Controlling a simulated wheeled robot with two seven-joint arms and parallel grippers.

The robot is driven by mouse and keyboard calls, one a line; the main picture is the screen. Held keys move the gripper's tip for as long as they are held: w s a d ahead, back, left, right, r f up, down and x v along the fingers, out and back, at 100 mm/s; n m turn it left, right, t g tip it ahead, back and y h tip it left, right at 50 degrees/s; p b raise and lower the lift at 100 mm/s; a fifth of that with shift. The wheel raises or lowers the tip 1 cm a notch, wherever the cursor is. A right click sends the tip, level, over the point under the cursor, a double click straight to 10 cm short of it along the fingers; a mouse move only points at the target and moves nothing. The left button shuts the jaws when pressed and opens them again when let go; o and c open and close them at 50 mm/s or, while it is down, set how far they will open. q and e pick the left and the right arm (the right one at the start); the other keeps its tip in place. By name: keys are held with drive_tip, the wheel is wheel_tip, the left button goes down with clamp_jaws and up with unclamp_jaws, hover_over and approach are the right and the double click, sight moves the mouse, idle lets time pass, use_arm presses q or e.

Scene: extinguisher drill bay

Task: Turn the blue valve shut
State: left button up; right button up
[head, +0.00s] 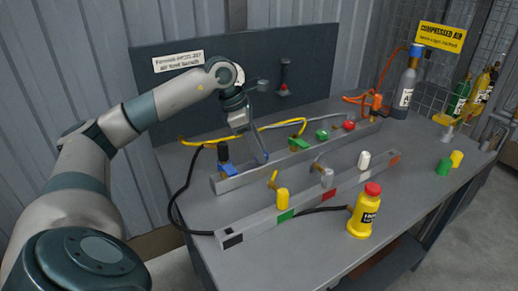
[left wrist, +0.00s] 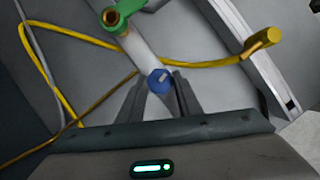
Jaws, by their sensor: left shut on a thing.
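The blue valve (left wrist: 161,80) shows in the left wrist view as a small round blue end with a pale slot mark, on a grey rail. My left gripper (left wrist: 158,92) is shut on it, one finger on each side. In the head view my left gripper (head: 262,157) reaches down to the back rail (head: 290,160), and its fingers mostly hide what they hold. A blue part (head: 227,169) with a black fitting above it stands at the rail's left end. My right gripper is not in view.
A green valve (head: 298,144), another green one and a red one (head: 349,125) stand along the back rail. The front rail (head: 250,223) carries yellow, grey and white handles. A yellow bottle (head: 365,212) stands in front. Yellow and black hoses cross the bench.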

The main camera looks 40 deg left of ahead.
use_arm(q)
drive_tip(key=shift+w+r+m+g, duration=0.1)
drive_tip(key=shift+m+g, duration=0.2)
drive_tip(key=shift+m, duration=0.8)
drive_tip(key=shift+a+m+g+p, duration=0.1)
drive_tip(key=shift+m+g+p, duration=0.25)
drive_tip(key=shift+m, duration=0.25)
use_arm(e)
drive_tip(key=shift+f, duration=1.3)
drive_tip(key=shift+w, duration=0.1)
use_arm(q)
drive_tip(key=o, duration=1)
drive_tip(key=shift+o, duration=0.2)
drive_tip(key=shift+h, duration=0.3)
drive_tip(key=v, duration=1.7)
drive_tip(key=shift+p, duration=0.4)
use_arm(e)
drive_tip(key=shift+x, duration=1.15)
